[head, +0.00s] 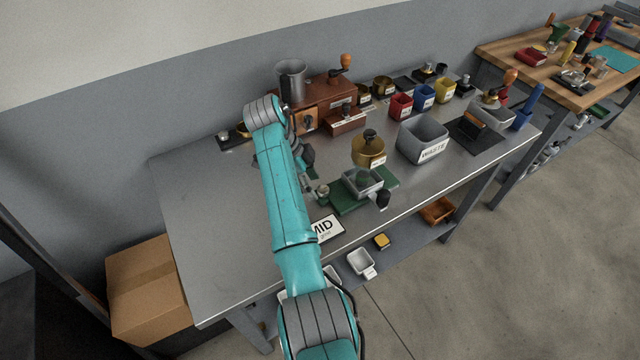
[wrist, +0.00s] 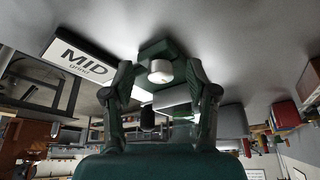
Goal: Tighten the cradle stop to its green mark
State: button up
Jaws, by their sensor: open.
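A pale round knob (head: 322,190) sits at the base's left end, likely the cradle stop. In the wrist view a pale, short cylindrical knob (wrist: 160,71) shows in front of the green base (wrist: 163,50). My gripper (wrist: 160,88) is open, its two fingers apart to either side of the knob's line, with nothing clearly held. I cannot make out a green mark. My arm partly hides the area left of the cradle.
A MID card (head: 325,228) lies in front of the cradle. A grey waste bin (head: 423,140) stands to the right, and a wooden grinder (head: 320,100) behind. The bench's left part is clear.

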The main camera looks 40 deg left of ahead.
jog(key=s+a, duration=0.1)
jog(key=a, duration=0.1)
jog(key=s+a, duration=0.2)
jog(key=a, duration=0.1)
jog(key=s+a, duration=0.2)
jog(key=shift+a+r, duration=0.1)
jog(key=shift+a, duration=0.15)
jog(key=shift+s+a, duration=0.25)
jog(key=shift+a, duration=0.1)
